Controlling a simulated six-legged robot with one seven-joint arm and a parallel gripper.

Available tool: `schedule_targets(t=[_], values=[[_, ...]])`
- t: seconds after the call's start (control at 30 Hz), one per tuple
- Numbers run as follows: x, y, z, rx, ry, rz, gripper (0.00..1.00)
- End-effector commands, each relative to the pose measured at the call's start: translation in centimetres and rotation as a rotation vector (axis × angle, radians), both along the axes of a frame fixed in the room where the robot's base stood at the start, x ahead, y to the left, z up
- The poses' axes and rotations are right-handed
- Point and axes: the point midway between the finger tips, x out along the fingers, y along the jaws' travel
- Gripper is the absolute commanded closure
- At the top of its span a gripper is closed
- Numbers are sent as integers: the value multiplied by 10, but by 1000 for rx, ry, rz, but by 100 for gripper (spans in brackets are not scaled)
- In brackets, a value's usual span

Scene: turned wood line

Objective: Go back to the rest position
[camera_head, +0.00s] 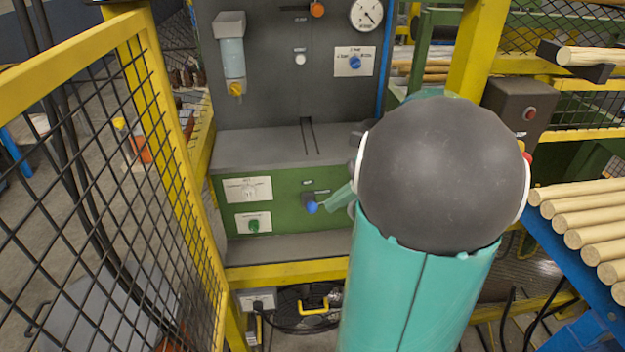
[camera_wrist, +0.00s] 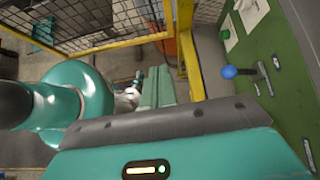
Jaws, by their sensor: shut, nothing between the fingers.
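My gripper (camera_wrist: 157,84) shows in the wrist view as two teal fingers close together, shut with nothing between them. In the head view a teal tip of it (camera_head: 341,197) shows at the left of my arm's dark round joint, which hides the rest. A blue-knobbed lever (camera_head: 312,207) on the green panel is just left of this tip in the picture. In the wrist view the blue knob (camera_wrist: 229,71) is right of the fingers, with a visible gap between.
A yellow-framed mesh fence (camera_head: 150,140) stands close on the left. The grey machine with its green panel (camera_head: 280,222) is ahead. A control box (camera_head: 520,105) and a blue rack (camera_head: 575,255) of turned wooden rods (camera_head: 580,220) are on the right.

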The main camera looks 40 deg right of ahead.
Motion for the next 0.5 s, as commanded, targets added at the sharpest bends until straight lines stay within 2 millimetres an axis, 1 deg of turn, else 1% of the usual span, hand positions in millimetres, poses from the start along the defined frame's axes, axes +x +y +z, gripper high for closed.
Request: schedule_targets(t=[0.27,0.33,0.37,0.43,0.47,0.5], values=[[0,1,0,-3,0,3,100],[1,7,1,-22,-5,28,100],[2,12,2,-38,-10,48,100],[5,31,5,-100,-28,127,100],[7,41,7,-136,-41,173,100],[8,56,9,-194,-61,245,100]])
